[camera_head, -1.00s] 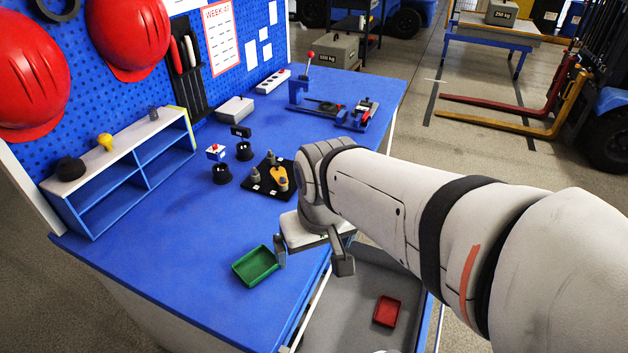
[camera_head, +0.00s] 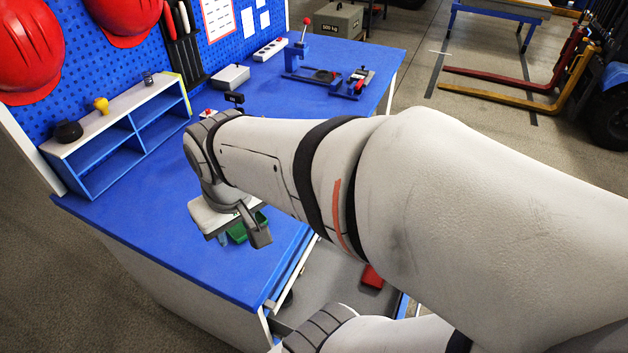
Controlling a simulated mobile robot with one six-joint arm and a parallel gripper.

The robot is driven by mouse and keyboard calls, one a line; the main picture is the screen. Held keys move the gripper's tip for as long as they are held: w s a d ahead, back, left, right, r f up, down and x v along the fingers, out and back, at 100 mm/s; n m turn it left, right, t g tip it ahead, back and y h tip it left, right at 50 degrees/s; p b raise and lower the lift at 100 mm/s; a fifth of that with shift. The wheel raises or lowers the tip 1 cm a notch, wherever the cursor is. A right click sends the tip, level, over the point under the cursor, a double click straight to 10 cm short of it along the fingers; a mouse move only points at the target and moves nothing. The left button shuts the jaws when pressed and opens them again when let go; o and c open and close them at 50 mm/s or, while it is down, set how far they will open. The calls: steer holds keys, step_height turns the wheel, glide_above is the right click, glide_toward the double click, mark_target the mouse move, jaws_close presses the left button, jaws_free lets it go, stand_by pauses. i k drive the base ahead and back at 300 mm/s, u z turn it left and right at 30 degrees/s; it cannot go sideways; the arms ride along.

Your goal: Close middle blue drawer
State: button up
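An open drawer (camera_head: 325,268) with a grey inside sticks out from the right side of the blue-topped workbench, below its top. A bit of its blue outer edge (camera_head: 402,304) shows at the right; my arm hides much of it, and I cannot tell whether it is the middle one. A red tray (camera_head: 372,277) lies in it, partly covered by my arm. My gripper (camera_head: 241,240) is above the blue bench top, left of the drawer. Its fingers are apart, and it appears empty. A green tray (camera_head: 238,233) shows behind and between the fingers; contact cannot be told.
A blue and white shelf (camera_head: 130,140) stands at the bench's left. A blue press fixture (camera_head: 325,72) and a grey box (camera_head: 231,77) are at the back. The bench top (camera_head: 150,222) is bare at the front left. A forklift's forks (camera_head: 510,85) are on the floor beyond.

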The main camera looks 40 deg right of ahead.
mark_target(330, 273)
steer(key=u, duration=0.7)
steer(key=k, duration=1.8)
steer(key=z, duration=1.25)
steer(key=i, duration=0.5)
steer(key=z, duration=0.2)
steer(key=k, duration=0.5)
steer(key=u, duration=0.15)
steer(key=i, duration=0.5)
steer(key=u, duration=0.15)
